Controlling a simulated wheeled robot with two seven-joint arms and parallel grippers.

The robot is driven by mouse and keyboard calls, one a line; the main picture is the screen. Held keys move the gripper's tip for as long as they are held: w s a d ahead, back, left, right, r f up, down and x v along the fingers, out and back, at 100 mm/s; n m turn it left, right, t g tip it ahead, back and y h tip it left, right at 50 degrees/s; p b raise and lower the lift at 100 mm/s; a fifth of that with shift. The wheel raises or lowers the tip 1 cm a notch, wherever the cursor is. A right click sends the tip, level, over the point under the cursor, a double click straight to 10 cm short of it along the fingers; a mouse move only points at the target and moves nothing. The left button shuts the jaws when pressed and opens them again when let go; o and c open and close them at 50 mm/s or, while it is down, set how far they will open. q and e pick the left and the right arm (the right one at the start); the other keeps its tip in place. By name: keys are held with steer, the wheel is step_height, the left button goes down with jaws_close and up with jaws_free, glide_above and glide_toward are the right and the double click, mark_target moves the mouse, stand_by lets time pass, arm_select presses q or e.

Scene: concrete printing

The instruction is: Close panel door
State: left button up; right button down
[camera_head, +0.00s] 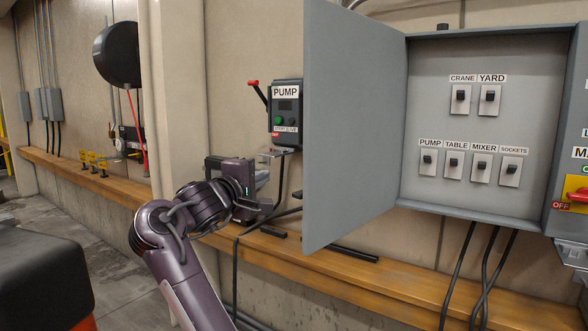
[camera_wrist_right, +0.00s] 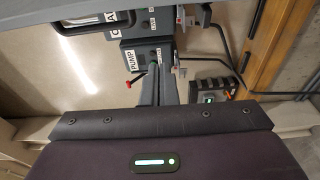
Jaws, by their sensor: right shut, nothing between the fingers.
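The grey panel door (camera_head: 352,125) stands wide open, swung out on the left side of the grey electrical panel box (camera_head: 487,205). Inside the box are several black switches labelled CRANE, YARD, PUMP, TABLE, MIXER and SOCKETS. My right gripper (camera_head: 268,206) is shut and empty, to the left of the door and below the pump box; I see no contact with the door. In the right wrist view its closed fingers (camera_wrist_right: 156,75) point towards the pump box. My left gripper is not in view.
The pump control box (camera_head: 286,112), with a red-tipped lever, is on the wall left of the door. A wooden ledge (camera_head: 400,275) runs along the wall below, with dark bars on it. Black cables hang under the panel. A red switch handle (camera_head: 577,195) is at the right.

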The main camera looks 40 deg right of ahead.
steer(key=d+p, duration=0.7)
steer(key=d, duration=0.2)
steer(key=shift+d+r, duration=0.35)
stand_by(0.3)
